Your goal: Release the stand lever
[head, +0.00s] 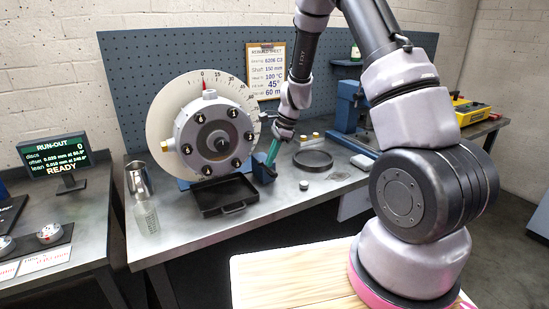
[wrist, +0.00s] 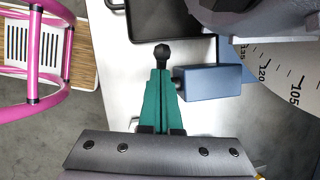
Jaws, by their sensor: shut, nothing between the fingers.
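The stand lever shows in the wrist view as a black ball knob (wrist: 163,52) just past my fingertips. A short dark pivot (wrist: 177,83) joins the blue stand block (wrist: 208,82) beside it. My gripper (wrist: 160,72) has teal fingers, closed together and empty, pointing at the knob. They cover most of the lever's arm, and I cannot tell whether they touch it. In the head view my gripper (head: 269,163) reaches down at the right of the rotor (head: 215,135), by the blue stand block (head: 262,174). The knob is not clear there.
A black tray (head: 223,194) lies in front of the rotor. A dark round dish (head: 315,160) and a small metal cylinder (head: 304,185) stand to the right. A metal cup (head: 139,180) and a clear bottle (head: 147,216) stand left. The run-out screen (head: 55,157) reads READY.

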